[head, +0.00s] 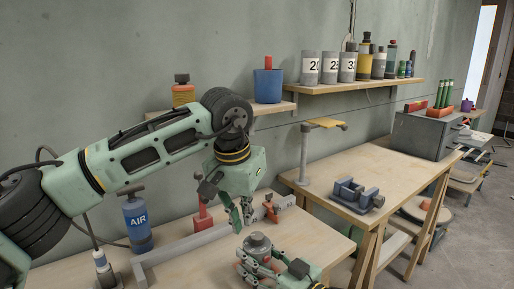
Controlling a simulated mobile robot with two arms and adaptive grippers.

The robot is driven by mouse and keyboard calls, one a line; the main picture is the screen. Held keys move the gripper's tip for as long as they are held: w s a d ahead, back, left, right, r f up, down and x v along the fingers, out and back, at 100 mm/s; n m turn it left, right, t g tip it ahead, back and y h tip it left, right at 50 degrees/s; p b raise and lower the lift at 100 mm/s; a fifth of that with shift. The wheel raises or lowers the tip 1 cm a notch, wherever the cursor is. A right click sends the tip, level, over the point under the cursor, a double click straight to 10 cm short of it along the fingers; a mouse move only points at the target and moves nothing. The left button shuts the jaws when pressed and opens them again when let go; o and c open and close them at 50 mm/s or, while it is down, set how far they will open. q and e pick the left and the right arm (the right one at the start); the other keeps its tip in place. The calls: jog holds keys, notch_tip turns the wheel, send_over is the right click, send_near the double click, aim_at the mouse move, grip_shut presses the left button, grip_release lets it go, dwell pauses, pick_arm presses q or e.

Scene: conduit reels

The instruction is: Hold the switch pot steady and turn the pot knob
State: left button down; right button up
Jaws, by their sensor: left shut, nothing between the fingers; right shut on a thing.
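The switch pot (258,252) is a small grey cylinder low in the middle of the head view. A darker round cap, which looks like the pot knob (259,240), sits on its top. My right gripper (258,268) is shut on the switch pot from the front, and its fingers hide the pot's lower part. The pot looks upright. I cannot tell whether it touches the bench. My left gripper (243,222) is shut and empty, pointing down just above and behind the knob, slightly to its left. It looks apart from the knob.
The near bench (75,277) holds a blue AIR bottle (137,222), a long grey rail (185,247) and a red clamp-like tool (203,218) behind my grippers. A second bench (405,175) with a grey vise (356,194) stands to the right. Wall shelves (375,88) carry several cans.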

jog(key=o, duration=1.4)
